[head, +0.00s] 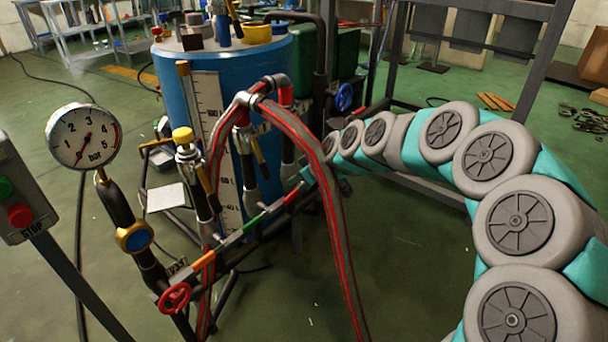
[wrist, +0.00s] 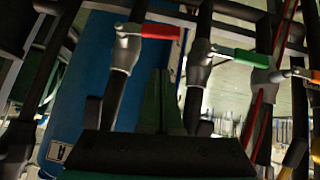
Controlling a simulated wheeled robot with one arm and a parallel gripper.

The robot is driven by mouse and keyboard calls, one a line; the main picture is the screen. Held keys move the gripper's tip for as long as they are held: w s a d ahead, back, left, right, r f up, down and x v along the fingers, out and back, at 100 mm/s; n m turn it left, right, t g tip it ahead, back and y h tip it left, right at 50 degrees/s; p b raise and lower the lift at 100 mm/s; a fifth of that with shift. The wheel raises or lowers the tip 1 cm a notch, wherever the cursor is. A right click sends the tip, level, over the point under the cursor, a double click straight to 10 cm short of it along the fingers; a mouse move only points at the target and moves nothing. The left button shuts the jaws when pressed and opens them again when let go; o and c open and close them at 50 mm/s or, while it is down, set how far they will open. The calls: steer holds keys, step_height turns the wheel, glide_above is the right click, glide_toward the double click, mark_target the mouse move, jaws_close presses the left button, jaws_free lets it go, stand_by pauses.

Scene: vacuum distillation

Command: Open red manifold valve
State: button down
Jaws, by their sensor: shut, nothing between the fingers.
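The red manifold valve shows in the wrist view as a red lever handle (wrist: 160,31) on a grey valve body, at the top centre. The lever lies crosswise to the black pipe below it. In the head view a red lever (head: 293,195) sits at the upper right end of the diagonal row of coloured levers. My gripper (wrist: 165,78) is shut and empty. Its fingers point up the wrist view, with their tips below the red lever and a visible gap between. In the head view hoses and pipes mostly hide my gripper.
A green lever (wrist: 240,56) and an orange lever (wrist: 301,73) sit right of the red one. Striped hoses (head: 330,190) hang in front of the manifold. A blue tank (head: 170,85) stands behind. A pressure gauge (head: 84,136) and red handwheel (head: 173,297) are left.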

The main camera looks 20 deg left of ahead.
mark_target(294, 193)
steer(key=shift+w+a+f, duration=0.15)
steer(key=shift+w+f, duration=0.05)
steer(key=shift+f, duration=0.7)
steer(key=shift+w+a+f, duration=0.15)
steer(key=shift+a+f, duration=0.05)
steer(key=shift+f, duration=0.7)
steer(key=shift+w+a+f, duration=0.15)
steer(key=shift+w+f, duration=0.05)
steer(key=shift+f, duration=0.7)
steer(key=shift+f, duration=0.1)
steer(key=shift+s+f, duration=0.15)
steer(key=shift+f, duration=0.05)
